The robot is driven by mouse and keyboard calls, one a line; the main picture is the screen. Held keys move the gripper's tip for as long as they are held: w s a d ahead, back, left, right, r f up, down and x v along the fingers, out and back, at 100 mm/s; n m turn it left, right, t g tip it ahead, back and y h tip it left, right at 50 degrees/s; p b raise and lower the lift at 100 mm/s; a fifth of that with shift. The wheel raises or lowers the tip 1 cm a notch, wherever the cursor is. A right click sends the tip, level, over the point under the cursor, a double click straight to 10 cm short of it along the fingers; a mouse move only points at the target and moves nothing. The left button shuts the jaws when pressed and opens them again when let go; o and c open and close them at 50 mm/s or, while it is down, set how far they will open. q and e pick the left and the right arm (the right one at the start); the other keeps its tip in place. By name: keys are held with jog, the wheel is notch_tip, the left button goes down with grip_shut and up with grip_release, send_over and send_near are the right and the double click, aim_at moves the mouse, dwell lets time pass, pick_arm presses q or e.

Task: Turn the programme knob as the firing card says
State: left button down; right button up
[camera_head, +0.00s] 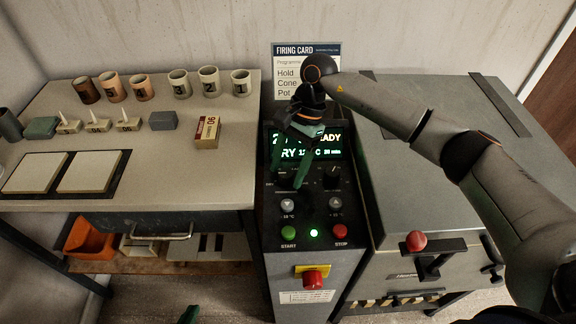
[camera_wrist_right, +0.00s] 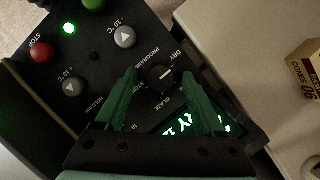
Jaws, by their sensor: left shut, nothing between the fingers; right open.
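The programme knob (camera_wrist_right: 161,78) is black with a white pointer line, on the black control panel (camera_head: 268,215). Its printed labels include DRY and GLAZE; the line points toward the DRY side. My right gripper (camera_wrist_right: 160,77) is open, its green fingertips on either side of the knob; contact cannot be told. In the head view this gripper (camera_head: 290,180) hides most of the knob. The lit display (camera_head: 325,154) reads READY and part of DRY. The firing card (camera_head: 290,62) lists Programme, Hold, Cone and Pot; my arm hides the values. My left gripper (camera_head: 188,314) barely shows at the bottom edge.
A second knob (camera_head: 333,172) sits right of the programme knob. Arrow buttons, a green START button (camera_head: 289,232) and a red STOP button (camera_head: 340,231) lie below. A red knob (camera_head: 313,279) is lower down. Left is a table (camera_head: 190,180) with pots, cones and a box (camera_head: 207,131).

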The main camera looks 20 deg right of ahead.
grip_shut()
dwell(0.5)
